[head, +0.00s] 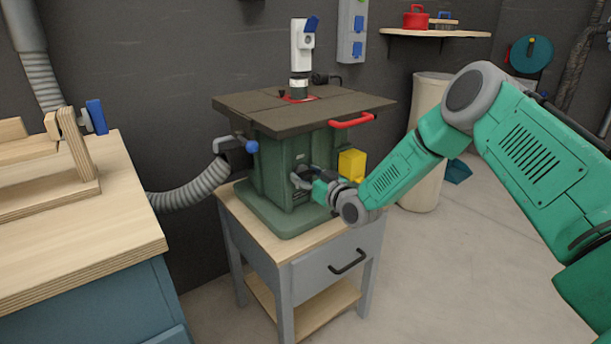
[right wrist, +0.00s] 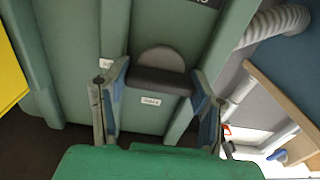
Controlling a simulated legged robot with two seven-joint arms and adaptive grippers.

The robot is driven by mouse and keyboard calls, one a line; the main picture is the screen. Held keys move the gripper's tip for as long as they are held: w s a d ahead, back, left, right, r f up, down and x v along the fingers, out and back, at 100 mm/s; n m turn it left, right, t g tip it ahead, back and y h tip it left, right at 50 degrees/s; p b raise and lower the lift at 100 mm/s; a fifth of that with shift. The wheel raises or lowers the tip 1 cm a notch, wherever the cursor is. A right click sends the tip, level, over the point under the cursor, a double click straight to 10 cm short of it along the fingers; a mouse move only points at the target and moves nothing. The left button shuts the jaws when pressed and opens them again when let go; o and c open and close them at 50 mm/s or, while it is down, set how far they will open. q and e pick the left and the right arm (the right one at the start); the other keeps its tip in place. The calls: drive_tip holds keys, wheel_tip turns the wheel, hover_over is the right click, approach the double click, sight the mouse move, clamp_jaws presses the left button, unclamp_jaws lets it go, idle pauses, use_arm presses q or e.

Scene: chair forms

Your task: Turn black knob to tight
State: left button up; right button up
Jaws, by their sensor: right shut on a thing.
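The black knob (right wrist: 160,80) sits on the front of the green machine body (head: 273,170). It has a grey rounded back and a dark bar across its front. In the right wrist view my right gripper (right wrist: 158,95) has one finger on each side of the dark bar and is shut on it. In the head view my right gripper (head: 303,181) reaches the machine's front and largely hides the knob. A small white label (right wrist: 150,101) is beside the knob; its words are too small to read surely. My left gripper is not in view.
The machine has a dark top (head: 245,108), a red handle (head: 352,120) and a yellow box (head: 351,165). It stands on a grey cabinet (head: 325,275). A wooden bench (head: 95,245) is at left, with a grey hose (head: 190,190) between. Open floor lies at right.

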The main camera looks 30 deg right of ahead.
drive_tip(key=n+p, duration=0.1)
drive_tip(key=n, duration=0.3)
drive_tip(key=shift+a+r+p, duration=0.15)
drive_tip(key=shift+p, duration=0.15)
drive_tip(key=n+p, duration=0.1)
drive_tip(key=n, duration=0.3)
drive_tip(key=shift+n, duration=0.4)
drive_tip(key=n, duration=0.4)
drive_tip(key=shift+a+f+n, duration=0.15)
drive_tip(key=shift+f+n, duration=0.15)
drive_tip(key=n, duration=0.3)
drive_tip(key=shift+s+f+n+b, duration=0.1)
drive_tip(key=shift+f+n+b, duration=0.1)
drive_tip(key=shift+n+b, duration=0.2)
drive_tip(key=shift+f+n, duration=0.15)
drive_tip(key=shift+n, duration=0.25)
drive_tip(key=o, duration=1)
drive_tip(key=shift+o, duration=0.8)
drive_tip(key=shift+a, duration=0.1)
